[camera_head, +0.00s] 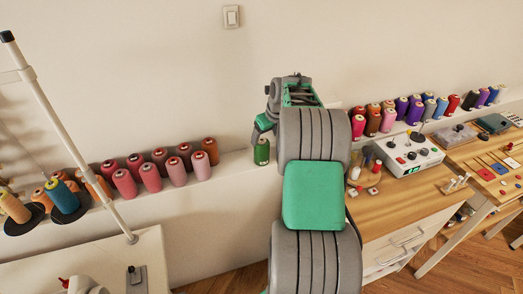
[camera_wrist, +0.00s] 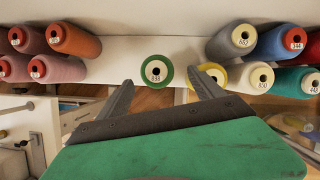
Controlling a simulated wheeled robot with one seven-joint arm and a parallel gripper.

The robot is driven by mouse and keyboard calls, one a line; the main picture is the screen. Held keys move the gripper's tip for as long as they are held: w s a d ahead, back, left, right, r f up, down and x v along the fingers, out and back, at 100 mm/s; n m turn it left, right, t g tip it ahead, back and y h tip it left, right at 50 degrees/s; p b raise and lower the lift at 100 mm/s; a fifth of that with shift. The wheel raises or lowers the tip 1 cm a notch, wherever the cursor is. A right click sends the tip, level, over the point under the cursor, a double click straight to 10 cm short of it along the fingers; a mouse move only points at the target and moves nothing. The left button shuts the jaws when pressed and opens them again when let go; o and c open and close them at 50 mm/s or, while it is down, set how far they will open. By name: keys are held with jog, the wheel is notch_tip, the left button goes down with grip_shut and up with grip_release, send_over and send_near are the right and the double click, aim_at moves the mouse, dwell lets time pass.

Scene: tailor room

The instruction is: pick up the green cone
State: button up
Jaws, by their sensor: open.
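The green cone (camera_head: 261,152) stands upright on the narrow white ledge along the wall in the head view, just below my gripper (camera_head: 262,128). In the wrist view the green cone (camera_wrist: 146,78) is seen from above as a green ring around a pale top. My gripper (camera_wrist: 159,78) is open there, with one finger to the left of the cone and one to the right. The cone shows between and slightly beyond the fingertips. I cannot tell whether either finger touches it.
A yellow cone (camera_wrist: 222,76) is close by the right finger, partly hidden. Pink and red cones (camera_head: 150,178) line the ledge to the left. A control box (camera_head: 408,153) stands on the wooden table (camera_head: 388,208) at right. The ledge just left of the green cone is clear.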

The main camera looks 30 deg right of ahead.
aim_at(263, 141)
jog(key=x, duration=0.2)
jog(key=p+x, duration=0.1)
jog(key=x, duration=0.3)
jog(key=shift+a+f, duration=0.1)
jog(key=shift+a, duration=0.15)
jog(key=shift+c, duration=0.6)
jog(key=c, duration=1.5)
